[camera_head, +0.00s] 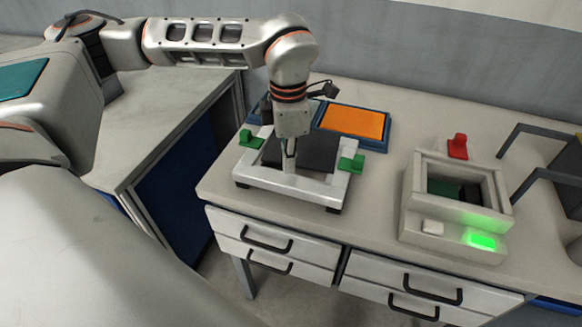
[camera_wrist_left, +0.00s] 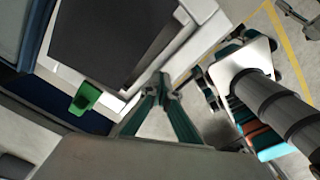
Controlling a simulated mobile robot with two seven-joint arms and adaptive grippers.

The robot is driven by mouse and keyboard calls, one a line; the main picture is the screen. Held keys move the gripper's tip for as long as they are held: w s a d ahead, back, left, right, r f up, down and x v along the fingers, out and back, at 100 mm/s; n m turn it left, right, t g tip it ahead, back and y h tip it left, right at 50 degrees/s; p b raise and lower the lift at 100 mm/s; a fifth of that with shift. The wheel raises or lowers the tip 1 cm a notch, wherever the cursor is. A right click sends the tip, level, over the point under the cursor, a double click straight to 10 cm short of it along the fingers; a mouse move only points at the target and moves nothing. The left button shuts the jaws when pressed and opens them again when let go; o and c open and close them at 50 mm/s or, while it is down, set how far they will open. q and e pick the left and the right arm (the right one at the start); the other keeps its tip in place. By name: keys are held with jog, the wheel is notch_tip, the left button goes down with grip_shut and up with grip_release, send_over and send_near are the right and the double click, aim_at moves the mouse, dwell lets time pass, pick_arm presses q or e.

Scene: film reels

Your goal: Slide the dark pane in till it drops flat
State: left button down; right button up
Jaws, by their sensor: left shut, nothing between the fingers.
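The dark pane (camera_head: 318,152) lies within the white frame (camera_head: 318,193) on the bench. It also shows in the left wrist view (camera_wrist_left: 105,38), where a narrow strip shows between one pane edge and the frame (camera_wrist_left: 205,38). I cannot tell whether the pane is fully flat. Green clips stand on the frame's left (camera_head: 250,139) and right (camera_head: 351,163) sides. My left gripper (camera_head: 289,168) is shut and empty, pointing down by the frame's front side. Its fingertips (camera_wrist_left: 164,82) are close to the frame; contact is unclear. My right gripper is not in view.
A blue tray with an orange panel (camera_head: 355,121) sits behind the frame. To the right stands a pale box (camera_head: 412,208) with a square opening and a lit green light (camera_head: 481,241). A red clip (camera_head: 457,147) is behind it. The bench between frame and box is clear.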

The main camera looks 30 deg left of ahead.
pick_arm(q)
jog(key=shift+w+a, duration=0.1)
jog(key=shift+w, duration=0.4)
jog(key=shift+f+b, duration=0.45)
jog(key=shift+f, duration=0.65)
jog(key=shift+r+p, duration=1.6)
jog(key=shift+r, duration=0.5)
notch_tip(320, 180, up, 4)
jog(key=p, duration=0.3)
jog(key=shift+f, duration=0.1)
